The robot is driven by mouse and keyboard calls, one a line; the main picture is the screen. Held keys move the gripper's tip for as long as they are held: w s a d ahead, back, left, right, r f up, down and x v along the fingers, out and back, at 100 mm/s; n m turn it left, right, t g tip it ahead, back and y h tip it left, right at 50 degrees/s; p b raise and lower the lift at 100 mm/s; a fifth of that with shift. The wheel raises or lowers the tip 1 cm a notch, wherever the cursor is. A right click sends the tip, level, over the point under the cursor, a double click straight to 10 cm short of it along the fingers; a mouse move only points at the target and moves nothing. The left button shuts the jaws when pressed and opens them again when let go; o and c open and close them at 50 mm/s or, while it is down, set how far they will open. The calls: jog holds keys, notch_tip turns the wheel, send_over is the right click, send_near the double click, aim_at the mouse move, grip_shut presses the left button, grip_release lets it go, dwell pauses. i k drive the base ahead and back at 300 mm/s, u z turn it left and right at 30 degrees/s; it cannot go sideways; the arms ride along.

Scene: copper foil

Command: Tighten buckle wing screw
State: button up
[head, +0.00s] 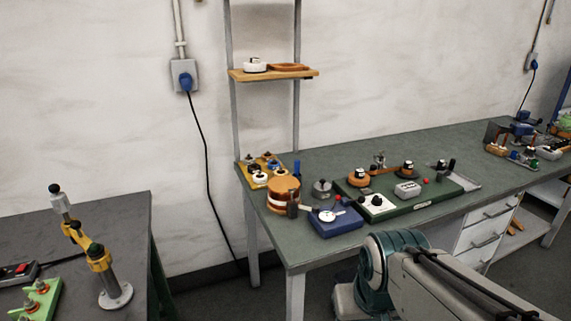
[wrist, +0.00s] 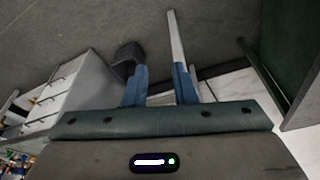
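I cannot make out the buckle or its wing screw at this size. A brown drum (head: 283,191) with a pale band around it stands near the left end of the green workbench (head: 325,159) in the head view, with a small dark upright part in front of it. My gripper (wrist: 160,72) shows in the wrist view with two blue fingers apart and nothing between them. It points at the floor area, with no bench-top parts near the fingertips. In the head view my arm is at the lower right, in front of the bench, and the gripper itself is hidden.
A blue block (head: 336,220) with a white dial and a green board (head: 440,203) with several fittings lie on the bench. A dark table (head: 100,215) with a yellow jointed stand (head: 100,262) is at the left. A white drawer unit (wrist: 72,92) is left of my gripper.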

aim_at(291, 190)
jog(key=u, duration=0.1)
jog(key=i, duration=1.2)
jog(key=u, duration=0.15)
